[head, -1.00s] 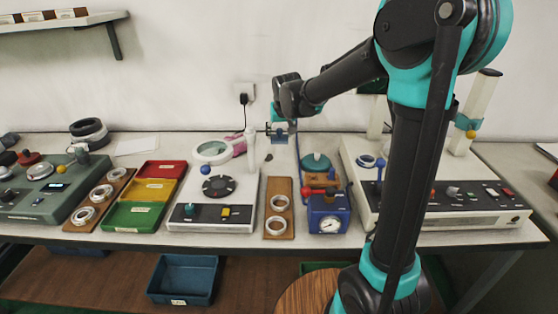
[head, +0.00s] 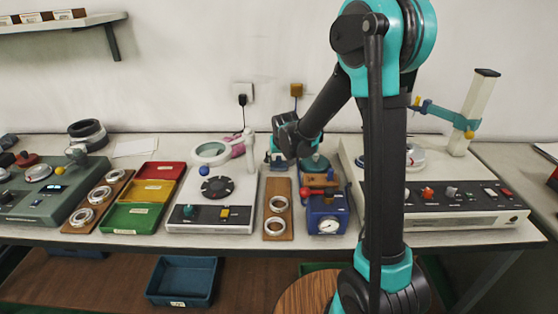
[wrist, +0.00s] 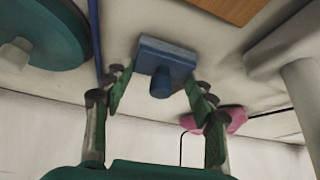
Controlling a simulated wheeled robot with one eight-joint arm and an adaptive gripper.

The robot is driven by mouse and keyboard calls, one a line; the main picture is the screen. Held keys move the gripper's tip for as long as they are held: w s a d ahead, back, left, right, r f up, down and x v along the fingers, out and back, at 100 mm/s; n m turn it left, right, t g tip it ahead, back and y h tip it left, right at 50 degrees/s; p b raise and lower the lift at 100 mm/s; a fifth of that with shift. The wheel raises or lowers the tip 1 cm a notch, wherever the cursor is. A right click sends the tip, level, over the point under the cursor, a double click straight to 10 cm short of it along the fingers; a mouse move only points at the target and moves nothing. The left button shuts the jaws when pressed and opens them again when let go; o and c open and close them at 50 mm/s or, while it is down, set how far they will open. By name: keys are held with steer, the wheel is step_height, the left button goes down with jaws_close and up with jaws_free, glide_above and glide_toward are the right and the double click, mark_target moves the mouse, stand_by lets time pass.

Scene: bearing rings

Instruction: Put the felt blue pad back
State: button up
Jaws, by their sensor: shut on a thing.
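The blue pad (wrist: 168,57) is a flat blue block with a round knob, seen in the wrist view between the two fingers of my gripper (wrist: 157,85). The fingers are closed on it from both sides. In the head view my gripper (head: 279,157) is low over the back of the bench, behind the brown board with rings and left of the teal round piece. The pad is small there and partly hidden. I cannot tell whether it touches the bench top.
The brown ring board (head: 277,229) lies in front, with the blue gauge box (head: 327,222) on its right. The teal round piece (wrist: 40,35) is near my fingers. The wall is behind.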

steer(key=shift+f, duration=0.1)
steer(key=o, duration=1.1)
steer(key=v, duration=1.2)
